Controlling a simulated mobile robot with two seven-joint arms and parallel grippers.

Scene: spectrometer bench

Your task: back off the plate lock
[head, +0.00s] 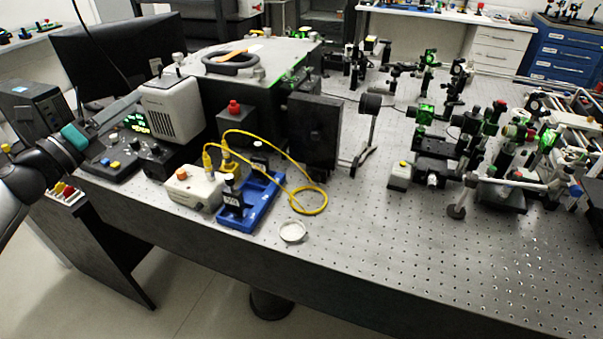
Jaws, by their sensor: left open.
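A blue plate (262,200) lies flat near the front edge of the perforated bench. A black upright block (231,198) with a pale label stands at its front left. I cannot tell which part is the plate lock. My left gripper (78,138) is at the far left, above the bench's left end, with a teal part near its end. It is open, apart from the blue plate and well to its left. Its fingertips are hard to make out against the dark equipment behind. My right gripper is not in view.
A white box with an orange button (194,187) touches or nearly touches the blue plate's left side. A yellow cable (312,203) loops at its right. A small round dish (292,232) sits in front.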

